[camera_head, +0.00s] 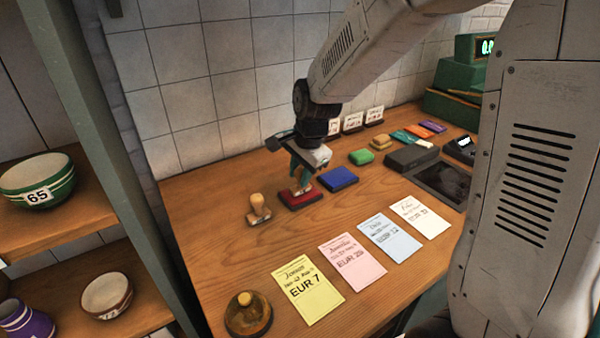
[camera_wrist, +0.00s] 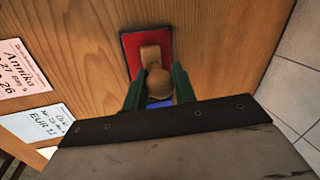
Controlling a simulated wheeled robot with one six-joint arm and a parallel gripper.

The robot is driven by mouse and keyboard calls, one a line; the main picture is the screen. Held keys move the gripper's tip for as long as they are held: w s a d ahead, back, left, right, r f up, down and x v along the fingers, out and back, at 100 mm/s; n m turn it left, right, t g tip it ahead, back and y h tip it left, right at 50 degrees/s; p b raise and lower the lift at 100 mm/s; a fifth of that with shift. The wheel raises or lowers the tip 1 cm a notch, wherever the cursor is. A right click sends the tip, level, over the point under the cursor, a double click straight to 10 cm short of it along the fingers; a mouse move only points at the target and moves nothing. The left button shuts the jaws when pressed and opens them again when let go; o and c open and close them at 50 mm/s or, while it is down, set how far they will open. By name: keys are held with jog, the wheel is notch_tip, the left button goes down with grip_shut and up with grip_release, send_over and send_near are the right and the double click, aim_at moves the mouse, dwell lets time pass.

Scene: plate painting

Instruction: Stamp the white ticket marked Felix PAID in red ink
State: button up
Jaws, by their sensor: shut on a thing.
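My gripper (camera_head: 305,170) is shut on a wooden-handled stamp (camera_wrist: 155,82), whose round knob sits between the green fingers (camera_wrist: 158,92). The stamp is over the red ink pad (camera_head: 287,200), which also shows in the wrist view (camera_wrist: 129,46); I cannot tell whether its face touches the ink. The white ticket (camera_head: 420,216) lies at the right end of the ticket row; its handwritten name is too small to read surely. In the wrist view only a sliver of a white ticket shows (camera_wrist: 46,152). The stamp's printing face is hidden.
A second wooden stamp (camera_head: 259,210) stands left of the red pad. Blue (camera_head: 338,179) and green (camera_head: 361,157) pads lie to the right. Yellow (camera_head: 308,292), pink (camera_head: 352,262) and blue (camera_head: 390,237) tickets lie in front, with a brass bell-like object (camera_head: 248,314) at front left.

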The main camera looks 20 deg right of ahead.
jog(key=shift+w+a+v, duration=0.1)
jog(key=shift+w+v, duration=0.15)
jog(key=shift+v, duration=0.85)
jog(key=shift+w+a+v, duration=0.1)
jog(key=shift+w+v, duration=0.15)
jog(key=shift+v, duration=0.85)
jog(key=shift+w+a+v, duration=0.1)
jog(key=shift+w+v, duration=0.15)
jog(key=shift+v, duration=0.85)
jog(key=shift+r, duration=0.25)
jog(key=shift+s, duration=0.1)
